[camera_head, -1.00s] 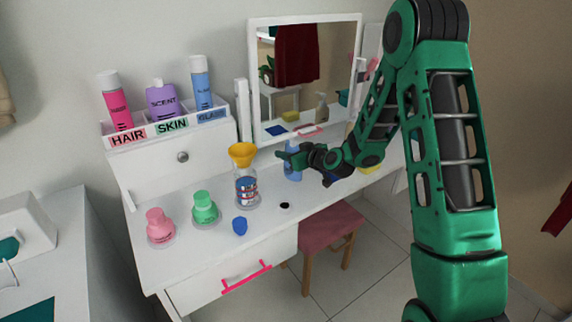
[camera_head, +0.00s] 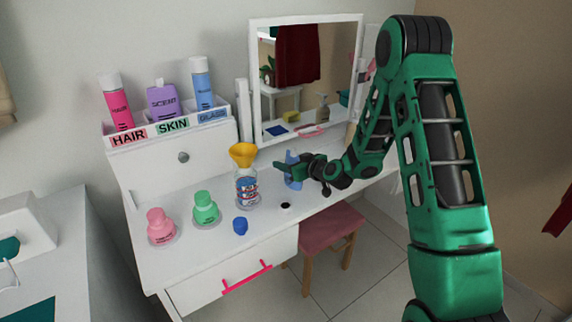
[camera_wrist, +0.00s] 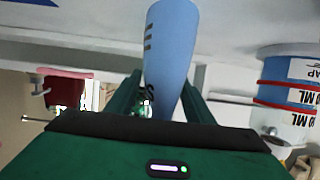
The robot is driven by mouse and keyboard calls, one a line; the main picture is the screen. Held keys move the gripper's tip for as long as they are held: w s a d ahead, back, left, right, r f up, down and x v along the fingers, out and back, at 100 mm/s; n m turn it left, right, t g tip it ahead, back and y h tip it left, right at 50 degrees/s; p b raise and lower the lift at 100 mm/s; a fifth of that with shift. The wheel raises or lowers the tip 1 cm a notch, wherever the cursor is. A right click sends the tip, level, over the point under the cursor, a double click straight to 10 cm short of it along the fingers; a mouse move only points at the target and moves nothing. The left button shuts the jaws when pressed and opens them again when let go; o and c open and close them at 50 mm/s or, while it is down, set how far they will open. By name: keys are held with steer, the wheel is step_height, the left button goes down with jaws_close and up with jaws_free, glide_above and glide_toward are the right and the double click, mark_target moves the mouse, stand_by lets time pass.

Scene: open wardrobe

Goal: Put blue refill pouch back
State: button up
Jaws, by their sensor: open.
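The blue refill pouch (camera_head: 294,182) stands upright on the vanity table, below the mirror, partly hidden by my gripper. In the wrist view the pouch (camera_wrist: 171,45) is light blue with dark print and lies between the two green fingers. My gripper (camera_head: 283,167) is open around it; in the wrist view, gaps to the fingers (camera_wrist: 160,95) are hard to judge. A bottle with red and blue bands and a yellow funnel (camera_head: 243,154) stands just left of the pouch. A labelled rack (camera_head: 215,125) at the back left holds pink, purple and blue containers.
Pink (camera_head: 158,225) and green (camera_head: 205,207) bottles stand at the front left, near a small blue cap (camera_head: 240,226). A dark round spot (camera_head: 286,206) is in front of my gripper. The mirror (camera_head: 305,80) rises behind; a pink stool (camera_head: 326,227) is below.

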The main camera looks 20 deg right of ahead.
steer(key=shift+r, duration=0.1)
steer(key=v, duration=1.2)
steer(key=shift+s, duration=0.1)
